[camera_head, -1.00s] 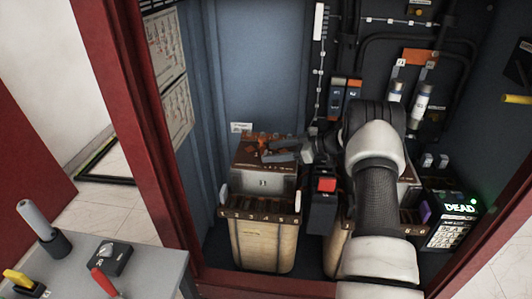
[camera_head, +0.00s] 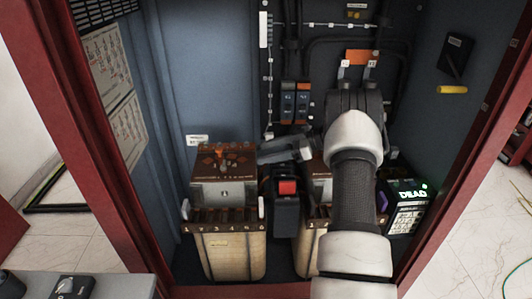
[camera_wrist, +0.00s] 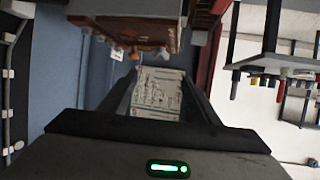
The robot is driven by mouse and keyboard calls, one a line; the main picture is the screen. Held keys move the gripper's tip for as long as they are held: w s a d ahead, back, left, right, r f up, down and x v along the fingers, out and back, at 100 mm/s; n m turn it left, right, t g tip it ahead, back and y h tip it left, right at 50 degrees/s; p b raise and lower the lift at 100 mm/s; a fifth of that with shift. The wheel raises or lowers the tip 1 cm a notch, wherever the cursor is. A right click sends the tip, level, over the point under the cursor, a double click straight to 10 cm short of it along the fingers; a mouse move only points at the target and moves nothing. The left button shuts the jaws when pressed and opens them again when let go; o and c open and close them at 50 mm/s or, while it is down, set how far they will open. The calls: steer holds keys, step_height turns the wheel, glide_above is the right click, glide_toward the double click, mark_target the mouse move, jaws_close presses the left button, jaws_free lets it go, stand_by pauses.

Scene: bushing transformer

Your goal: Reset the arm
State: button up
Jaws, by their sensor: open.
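My arm reaches into the red-framed cabinet from the front in the head view. My gripper (camera_head: 262,157) points left at the upper right edge of the left transformer (camera_head: 224,193). My gripper is open, and I see nothing held between its fingers. In the wrist view my gripper's fingers (camera_wrist: 158,77) stand apart, with a printed sheet (camera_wrist: 158,92) showing beyond them. The right transformer (camera_head: 306,255) is partly hidden behind my arm.
A black unit with a red top (camera_head: 287,188) stands between the transformers. A box reading DEAD (camera_head: 408,215) is right of my arm. Orange-topped fittings (camera_head: 362,57) are on the back wall. The cabinet's red frame (camera_head: 110,200) bounds the opening. A grey table (camera_head: 115,287) is at front left.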

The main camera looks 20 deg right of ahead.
steer(key=w+r+m+t+h+p, duration=0.2)
steer(key=w+r+t+h, duration=0.1)
steer(key=r, duration=0.7)
steer(key=w+r+m+t+h+p, duration=0.1)
steer(key=w+r+t+h, duration=0.15)
steer(key=r, duration=0.85)
steer(key=w+r+m+t+h+p, duration=0.2)
steer(key=r+t+h, duration=0.1)
steer(key=r, duration=0.7)
steer(key=s+r+m+h+p, duration=0.2)
steer(key=s+r+m+h, duration=0.1)
steer(key=s+r+h, duration=0.4)
steer(key=s+a+r+m+g+p, duration=0.1)
steer(key=s+a+m+g+p, duration=0.2)
steer(key=s, duration=1.2)
steer(key=s+a+f+g+y, duration=0.1)
steer(key=s+a+f+g, duration=0.1)
steer(key=s+a, duration=0.2)
steer(key=s+a+f+g+y+p, duration=0.1)
steer(key=s+a+f+g, duration=0.1)
steer(key=s, duration=0.9)
steer(key=s+a+f+m+g+y, duration=0.1)
steer(key=s+a+f+g, duration=0.1)
steer(key=s+a+f, duration=0.2)
steer(key=s+a, duration=0.1)
steer(key=s, duration=0.2)
steer(key=shift+s+a+f+y+p, duration=0.15)
steer(key=shift+s+a+y+p, duration=0.15)
steer(key=shift+s+y+p, duration=0.1)
